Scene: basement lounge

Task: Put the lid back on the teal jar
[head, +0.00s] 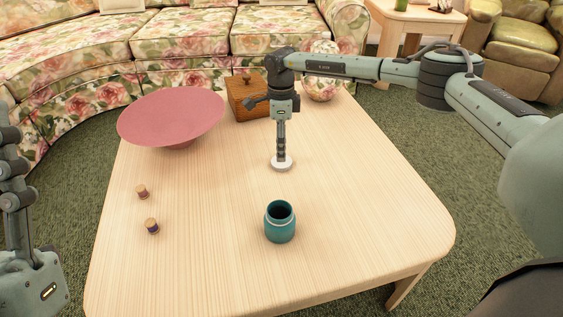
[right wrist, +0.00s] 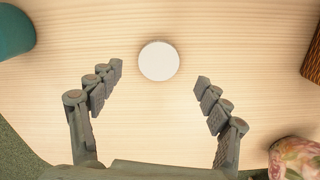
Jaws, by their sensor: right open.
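The teal jar (head: 280,226) stands upright and open on the light wood table, its dark mouth facing up. Part of it shows at the left edge of the right wrist view (right wrist: 14,30). The lid (head: 274,164), a white round disc, lies flat on the table behind the jar. In the right wrist view the lid (right wrist: 158,61) sits ahead of the gap between my fingers. My right gripper (head: 281,156) points down over the lid, open and empty; its fingers partly hide the lid. My left gripper (head: 15,170) is at the left edge, partly cut off, away from the jar.
A wide pink bowl (head: 172,115) stands at the table's back left. A wooden box (head: 241,98) and a floral round vase (head: 322,88) are at the back. Two small spools (head: 142,192) (head: 152,226) stand at left. The table (head: 360,210) is clear right of the jar.

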